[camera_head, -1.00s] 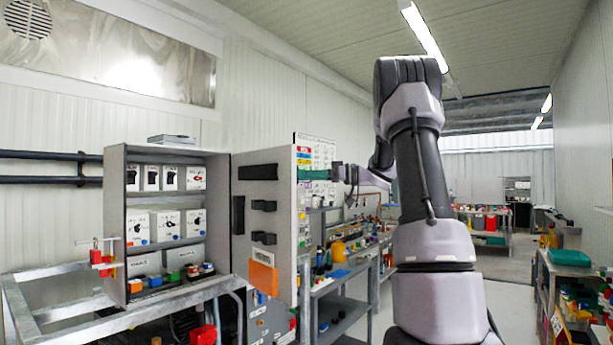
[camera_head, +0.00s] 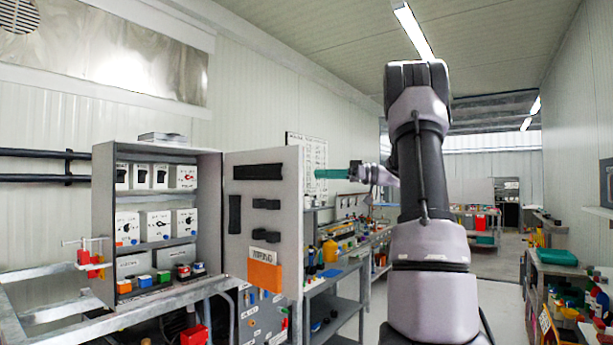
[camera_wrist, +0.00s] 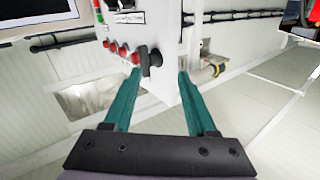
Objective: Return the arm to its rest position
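My arm (camera_head: 428,240) stands upright at the right of centre in the head view, its upper end bent away toward the back. My gripper (camera_head: 330,173) shows as a teal finger pointing left, just right of the open cabinet door. In the wrist view my gripper (camera_wrist: 158,84) has two teal fingers spread well apart, with nothing held between them. Behind them in that view is a pale box (camera_wrist: 165,68) with red buttons and a black knob. I cannot tell whether a finger touches it.
An open grey cabinet (camera_head: 210,220) with switch boxes stands at left on a metal frame (camera_head: 45,322). Its door (camera_head: 237,260) carries black holders and an orange pocket (camera_head: 264,273). Shelves (camera_head: 347,313) with tools run behind. Another stocked shelf (camera_head: 557,269) stands right. The aisle floor is clear.

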